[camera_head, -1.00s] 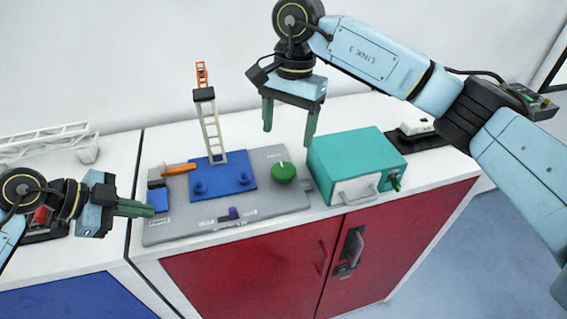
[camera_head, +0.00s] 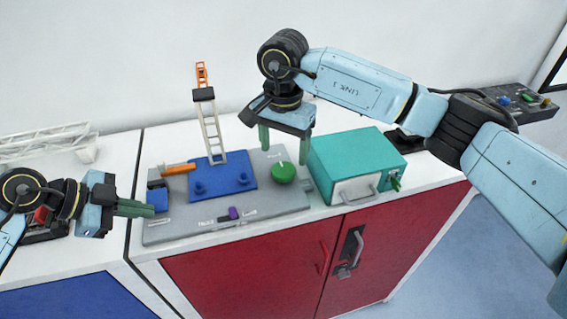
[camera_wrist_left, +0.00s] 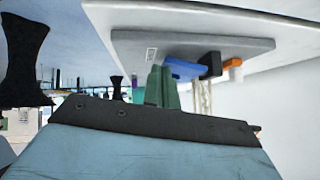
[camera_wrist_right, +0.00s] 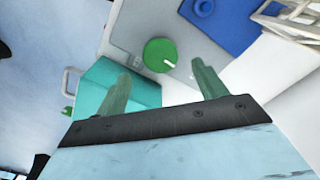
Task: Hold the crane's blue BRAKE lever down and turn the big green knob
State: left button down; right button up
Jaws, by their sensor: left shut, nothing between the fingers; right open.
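The blue BRAKE lever (camera_head: 158,199) is at the left end of the grey crane panel (camera_head: 185,222). My left gripper (camera_head: 150,208) is shut and empty, with its tips at the lever. In the left wrist view the lever (camera_wrist_left: 186,69) shows just beyond the fingers (camera_wrist_left: 162,82); I cannot tell whether they touch or how far it is pressed. The big green knob (camera_head: 284,172) is at the panel's right side. My right gripper (camera_head: 284,142) is open above and behind it. In the right wrist view the knob (camera_wrist_right: 160,54) appears between and beyond the open fingers (camera_wrist_right: 160,72).
A teal box (camera_head: 345,155) with a handle stands just right of the knob. A small crane tower (camera_head: 212,130) rises from a blue plate (camera_head: 225,192) on the panel. An orange piece (camera_head: 178,169) and a purple slider (camera_head: 233,212) are also on the panel.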

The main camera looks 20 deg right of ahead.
aim_at(284, 169)
notch_tip(284, 169, down, 5)
jog(key=shift+f, duration=0.15)
jog(key=c, duration=1)
